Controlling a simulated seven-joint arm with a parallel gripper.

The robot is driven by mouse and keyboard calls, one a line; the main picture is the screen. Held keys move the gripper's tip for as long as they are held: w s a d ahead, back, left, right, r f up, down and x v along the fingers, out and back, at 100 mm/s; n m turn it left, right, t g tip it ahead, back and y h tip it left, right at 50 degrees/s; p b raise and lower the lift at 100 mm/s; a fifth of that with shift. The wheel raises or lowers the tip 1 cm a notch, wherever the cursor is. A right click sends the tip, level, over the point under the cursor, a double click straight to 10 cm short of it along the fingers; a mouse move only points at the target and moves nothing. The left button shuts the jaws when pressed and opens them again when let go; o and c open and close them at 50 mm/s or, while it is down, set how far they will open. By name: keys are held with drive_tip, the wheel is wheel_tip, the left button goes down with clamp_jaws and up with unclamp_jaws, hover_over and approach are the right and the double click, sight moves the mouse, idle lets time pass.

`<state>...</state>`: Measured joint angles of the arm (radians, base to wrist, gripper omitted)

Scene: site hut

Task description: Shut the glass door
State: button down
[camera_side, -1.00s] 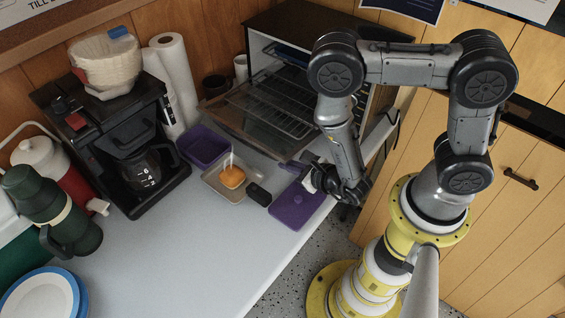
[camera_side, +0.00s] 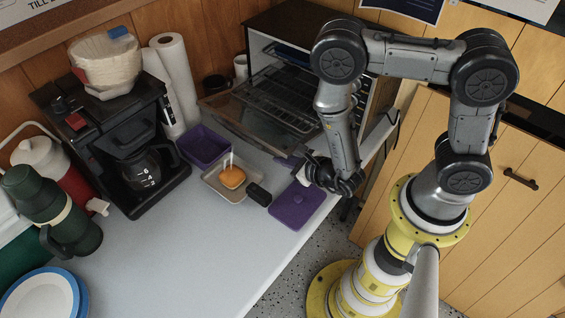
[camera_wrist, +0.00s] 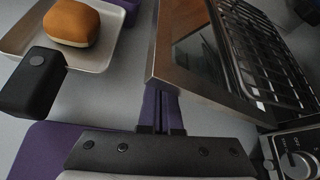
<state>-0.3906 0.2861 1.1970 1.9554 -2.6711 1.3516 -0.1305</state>
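The glass door (camera_side: 225,106) belongs to the toaster oven (camera_side: 283,70) at the back of the counter. It hangs open, tipped out low over the counter, with the wire racks showing behind it. In the wrist view the door (camera_wrist: 190,75) fills the upper middle, its metal-framed edge facing me. My gripper (camera_side: 294,161) is low at the door's right front corner. In the wrist view its two purple fingers (camera_wrist: 161,100) are together, with nothing seen between them. Their tips reach the door's lower edge; I cannot tell whether they touch it.
A metal pan (camera_side: 216,180) with a bun (camera_side: 232,177) and black handle (camera_side: 258,194) lies just left of my gripper. A purple lid (camera_side: 297,207) lies at the counter edge, a purple bin (camera_side: 204,146) behind the pan. A coffee maker (camera_side: 128,135) stands left. The front counter is clear.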

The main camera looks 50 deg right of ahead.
drive_tip(key=d+r, duration=0.1)
drive_tip(key=r, duration=0.2)
drive_tip(key=d+r, duration=0.1)
drive_tip(key=r, duration=0.2)
drive_tip(key=d+r, duration=0.1)
drive_tip(key=r, duration=0.2)
drive_tip(key=shift+w+r, duration=0.1)
drive_tip(key=shift+r, duration=0.05)
drive_tip(key=shift+d+r, duration=0.75)
drive_tip(key=shift+r, duration=0.3)
